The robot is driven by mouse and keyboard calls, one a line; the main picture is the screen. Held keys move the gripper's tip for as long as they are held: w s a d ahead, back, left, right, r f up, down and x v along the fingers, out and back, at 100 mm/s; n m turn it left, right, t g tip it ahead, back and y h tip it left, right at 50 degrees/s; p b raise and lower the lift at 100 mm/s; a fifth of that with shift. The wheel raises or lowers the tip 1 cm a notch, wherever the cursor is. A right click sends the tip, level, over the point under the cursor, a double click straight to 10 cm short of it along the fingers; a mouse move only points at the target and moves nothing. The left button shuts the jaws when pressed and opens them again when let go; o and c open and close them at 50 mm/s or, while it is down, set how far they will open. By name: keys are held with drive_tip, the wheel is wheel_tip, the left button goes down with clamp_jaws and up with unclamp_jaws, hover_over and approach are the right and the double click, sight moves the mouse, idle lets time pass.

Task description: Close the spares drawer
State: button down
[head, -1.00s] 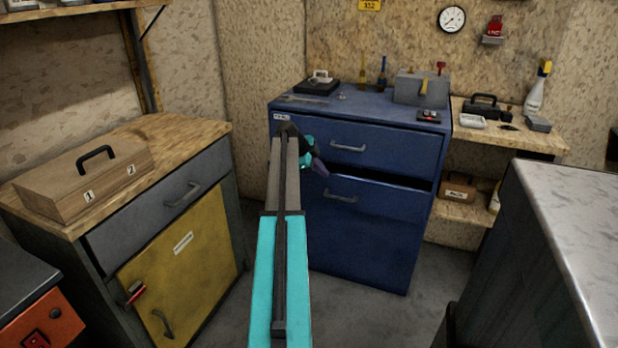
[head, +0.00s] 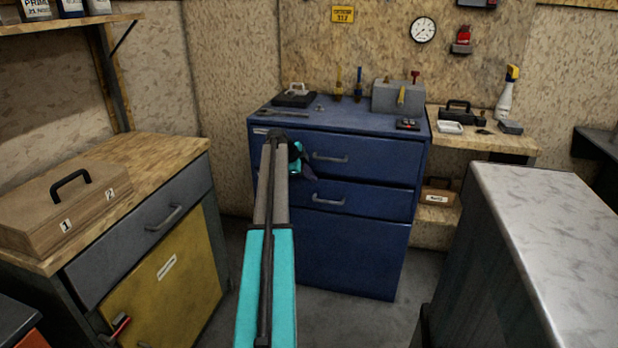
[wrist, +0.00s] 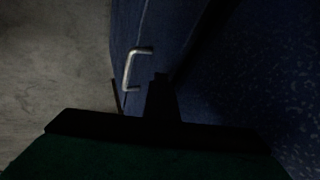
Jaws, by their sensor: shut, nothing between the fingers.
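The blue cabinet (head: 345,255) stands against the back wall in the head view. Its upper drawer front (head: 375,168) and the drawer front below it (head: 375,201) both look flush, with only a thin dark seam between them. I cannot read which one is labelled spares. The lower drawer has a grey bar handle (head: 328,201). My gripper (head: 305,170) is at the left part of the cabinet front, partly hidden behind my arm. It is shut and empty. In the wrist view, its dark fingers (wrist: 160,93) are beside a metal handle (wrist: 130,68); contact is unclear.
A wooden-topped bench (head: 165,150) with a yellow door stands left, carrying a wooden box (head: 30,215). A grey-topped unit (head: 540,220) stands at the right front. Tools and a grey box (head: 385,97) sit on the cabinet top. Some grey floor is clear before the cabinet.

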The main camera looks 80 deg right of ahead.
drive_tip(key=shift+s+d+r, duration=0.15)
drive_tip(key=shift+d, duration=0.1)
drive_tip(key=w+a+r+p, duration=0.1)
drive_tip(key=w+a+r, duration=0.3)
drive_tip(key=a+r, duration=0.3)
drive_tip(key=shift+w+a+r, duration=0.15)
drive_tip(key=shift+a+r, duration=0.2)
drive_tip(key=shift+a, duration=0.65)
